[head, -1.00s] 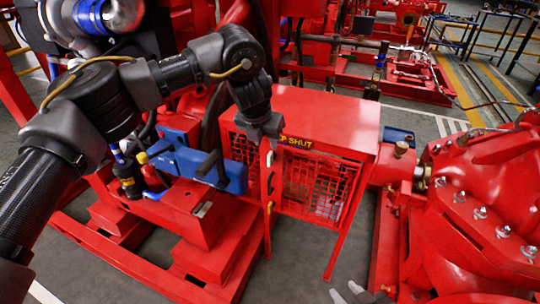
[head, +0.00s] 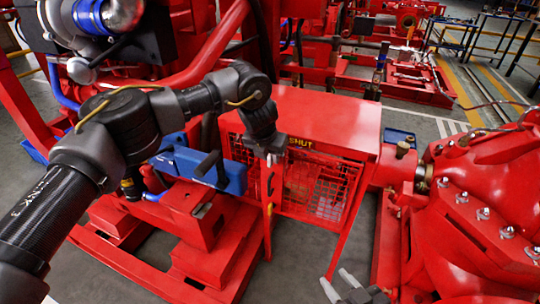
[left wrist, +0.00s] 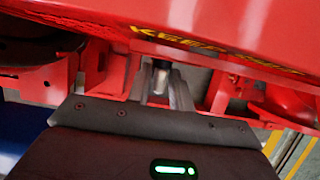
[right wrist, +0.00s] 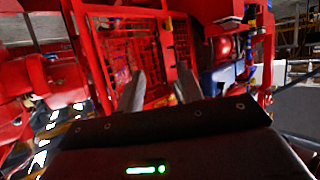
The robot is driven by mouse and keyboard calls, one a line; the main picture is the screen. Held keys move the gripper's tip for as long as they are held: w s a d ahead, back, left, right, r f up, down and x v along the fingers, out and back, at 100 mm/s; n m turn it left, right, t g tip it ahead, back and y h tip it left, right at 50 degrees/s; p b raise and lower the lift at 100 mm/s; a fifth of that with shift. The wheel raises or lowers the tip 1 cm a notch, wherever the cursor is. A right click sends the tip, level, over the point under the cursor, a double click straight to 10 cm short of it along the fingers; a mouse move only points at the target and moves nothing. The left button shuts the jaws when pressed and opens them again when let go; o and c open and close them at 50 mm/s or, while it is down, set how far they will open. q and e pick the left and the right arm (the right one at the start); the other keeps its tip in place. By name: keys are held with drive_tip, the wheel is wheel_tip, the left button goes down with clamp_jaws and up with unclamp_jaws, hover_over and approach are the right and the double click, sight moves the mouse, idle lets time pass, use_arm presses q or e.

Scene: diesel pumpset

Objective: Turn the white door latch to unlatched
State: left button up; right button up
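A small white piece, apparently the door latch (head: 269,160), shows on the front post of the red guard box, partly hidden at my left gripper's tips. My left gripper (head: 266,152) is at the box's upper front corner, pointing down at it. In the left wrist view, the left fingers (left wrist: 161,88) are apart, with a pale and dark cylindrical piece (left wrist: 160,67) between or just beyond them. I cannot tell whether they touch it. My right gripper (head: 336,283) is low in front of the box; in the right wrist view its fingers (right wrist: 160,88) are open and empty.
The red guard box (head: 330,120) has a mesh door (head: 315,187) below its top. A blue box with a black handle (head: 195,167) stands close to its left. Red pump housing (head: 480,200) fills the right. Grey floor (head: 300,265) is open below the mesh door.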

use_arm(q)
clamp_jaws()
use_arm(e)
drive_tip(key=shift+d, duration=0.1)
use_arm(q)
drive_tip(key=shift+w+a+f+n+g+h+p, duration=0.15)
drive_tip(key=shift+n+g+h+p, duration=0.15)
drive_tip(key=shift+h, duration=0.75)
drive_tip(key=shift+a+r+n+g+h+p, duration=0.1)
drive_tip(key=shift+a+n+g+h+p, duration=0.2)
drive_tip(key=shift+h, duration=0.7)
drive_tip(key=shift+w+a+f+n+g+h+p, duration=0.15)
drive_tip(key=shift+g+h, duration=0.25)
drive_tip(key=shift+h, duration=0.65)
use_arm(e)
drive_tip(key=s+d+f+m+g+h, duration=0.1)
drive_tip(key=s+d+f+g+h, duration=0.1)
drive_tip(key=s+d+f+g, duration=0.1)
drive_tip(key=shift+d+f+g, duration=0.3)
drive_tip(key=shift+d+f, duration=0.1)
drive_tip(key=shift+f, duration=0.35)
use_arm(q)
drive_tip(key=shift+d, duration=0.1)
use_arm(e)
drive_tip(key=shift+r, duration=0.1)
